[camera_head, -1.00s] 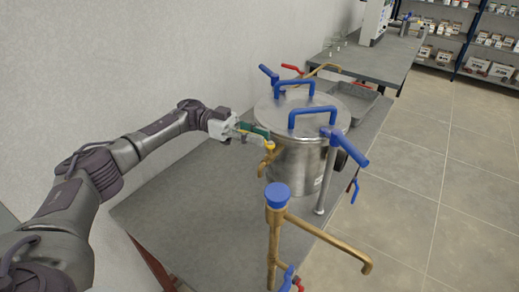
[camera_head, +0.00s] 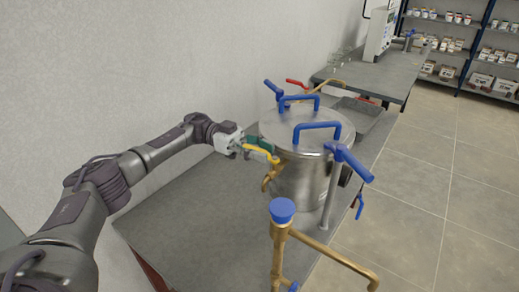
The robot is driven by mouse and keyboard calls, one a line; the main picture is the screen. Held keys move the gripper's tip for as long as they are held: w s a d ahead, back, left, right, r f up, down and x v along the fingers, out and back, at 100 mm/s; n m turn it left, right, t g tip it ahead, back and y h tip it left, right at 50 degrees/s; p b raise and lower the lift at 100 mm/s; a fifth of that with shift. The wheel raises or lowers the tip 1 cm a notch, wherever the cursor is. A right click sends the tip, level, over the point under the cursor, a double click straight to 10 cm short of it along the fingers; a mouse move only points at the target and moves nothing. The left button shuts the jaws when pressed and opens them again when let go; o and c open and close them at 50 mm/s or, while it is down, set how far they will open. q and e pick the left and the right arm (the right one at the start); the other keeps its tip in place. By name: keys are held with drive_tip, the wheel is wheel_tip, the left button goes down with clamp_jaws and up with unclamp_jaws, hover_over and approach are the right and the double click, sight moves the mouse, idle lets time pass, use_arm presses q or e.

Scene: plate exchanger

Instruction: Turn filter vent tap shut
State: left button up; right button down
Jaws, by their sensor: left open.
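The filter is a steel vessel (camera_head: 300,180) with a flat lid, standing on a grey bench. A tap with a yellow lever (camera_head: 262,154) on a brass body (camera_head: 268,180) sits on its left side; I take it for the vent tap. The lever points left, towards my left gripper (camera_head: 259,147). My left gripper is open, with its green-tipped fingers right at the lever. I cannot tell whether they touch it. The fingers partly overlap the vessel's edge. My right gripper is not in view.
Blue handles (camera_head: 317,130) and blue clamp levers (camera_head: 347,162) stick up around the lid. A brass pipe with a blue cap (camera_head: 282,209) stands in front. A red-handled tap (camera_head: 297,84) is behind. The bench (camera_head: 195,215) is clear at left, beside the wall.

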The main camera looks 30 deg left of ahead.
sight(244, 144)
use_arm(q)
drive_tip(key=a, duration=0.6)
drive_tip(key=shift+w+a, duration=0.15)
drive_tip(key=shift+w, duration=0.1)
drive_tip(key=shift+a, duration=0.85)
